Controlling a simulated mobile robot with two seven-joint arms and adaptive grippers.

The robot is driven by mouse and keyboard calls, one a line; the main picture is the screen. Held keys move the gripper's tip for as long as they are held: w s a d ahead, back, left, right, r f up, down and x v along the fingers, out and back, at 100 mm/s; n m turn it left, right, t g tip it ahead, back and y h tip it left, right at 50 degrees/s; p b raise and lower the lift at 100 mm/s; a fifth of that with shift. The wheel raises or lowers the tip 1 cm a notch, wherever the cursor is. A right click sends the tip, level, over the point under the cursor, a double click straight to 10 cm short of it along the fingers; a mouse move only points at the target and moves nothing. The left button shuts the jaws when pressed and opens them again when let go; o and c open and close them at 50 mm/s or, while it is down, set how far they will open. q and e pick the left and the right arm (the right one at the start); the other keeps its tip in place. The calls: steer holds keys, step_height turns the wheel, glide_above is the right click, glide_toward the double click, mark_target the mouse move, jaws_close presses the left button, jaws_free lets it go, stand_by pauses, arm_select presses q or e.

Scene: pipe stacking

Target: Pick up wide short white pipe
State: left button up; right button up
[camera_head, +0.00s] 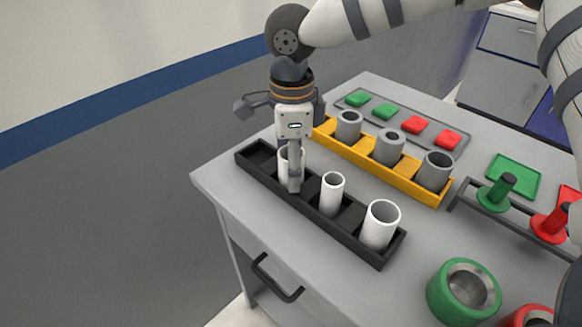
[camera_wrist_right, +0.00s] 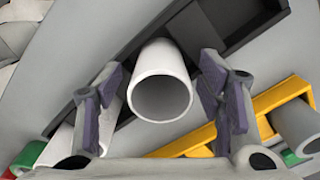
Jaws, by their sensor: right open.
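Several white pipes stand upright in a black tray (camera_head: 335,232). The pipe at the tray's far left end (camera_head: 283,168) is partly hidden behind my right gripper (camera_head: 292,176). A narrow white pipe (camera_head: 332,194) stands in the middle, and a wide one (camera_head: 380,226) stands at the near right end. My right gripper points down over the far left pipe, with its fingers open on either side. In the right wrist view the open mouth of this pipe (camera_wrist_right: 160,92) lies between the two spread fingers, with gaps on both sides. My left gripper is not in view.
A yellow tray (camera_head: 408,186) with grey pipes stands just behind the black tray. Green and red pieces lie on a grey tray (camera_head: 375,107) at the back. Green and red pegs (camera_head: 497,192) and a green ring (camera_head: 464,292) are at the right. The table's left corner is clear.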

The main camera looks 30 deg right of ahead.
steer(key=c, duration=1.2)
steer(key=shift+r, duration=0.15)
